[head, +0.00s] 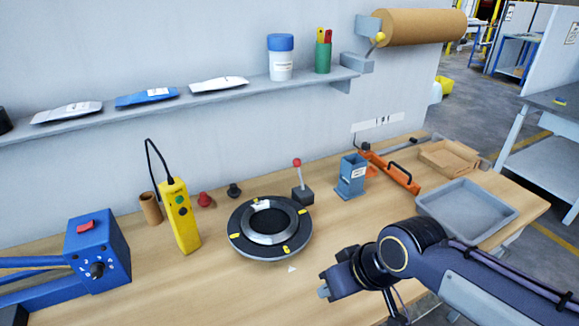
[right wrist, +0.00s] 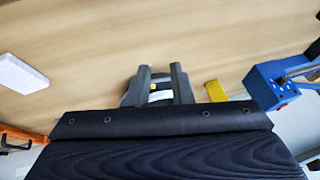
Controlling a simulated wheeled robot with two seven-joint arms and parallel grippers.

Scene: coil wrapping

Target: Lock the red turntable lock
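A black round turntable (head: 237,240) with yellow marks and a grey metal ring (head: 257,238) lies on the table in the head view. Just behind it stands a dark block with an upright lever topped by a red knob (head: 297,162), apparently the red turntable lock. My right gripper (head: 326,288) is in front and to the right of the turntable, apart from the lever. In the right wrist view its two fingers (right wrist: 161,82) are spread with a gap and nothing held. Part of the turntable (right wrist: 132,92) shows behind them. My left gripper is out of view.
A yellow pendant (head: 180,218), a red button (head: 204,199) and a blue box (head: 97,252) stand left of the turntable. A blue holder (head: 351,178), an orange tool (head: 391,172) and a grey tray (head: 466,222) are to the right. The table front is clear.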

